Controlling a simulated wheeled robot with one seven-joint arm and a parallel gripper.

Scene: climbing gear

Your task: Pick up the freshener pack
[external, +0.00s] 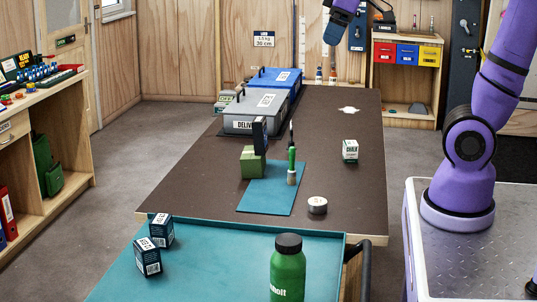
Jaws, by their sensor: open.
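No label that I can read says freshener. Two small dark boxes with white printed tops stand close together on the teal surface at the lower left: the rear box (161,230) and the front box (147,256). Either could be the freshener pack; I cannot tell. A white and green box (350,151) marked CHALK stands on the right of the brown table. My gripper (331,33) shows at the top edge, high above the table's far end, partly cut off by the frame. It is open, far from all these boxes, and I see nothing held in it.
On the brown table (180,187), a grey case (256,115), a green block (253,163), a green-handled brush (292,165) and a round tin (317,206) stand around a teal mat (262,204). A green bottle (288,270) stands in front. The table's right side is mostly clear.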

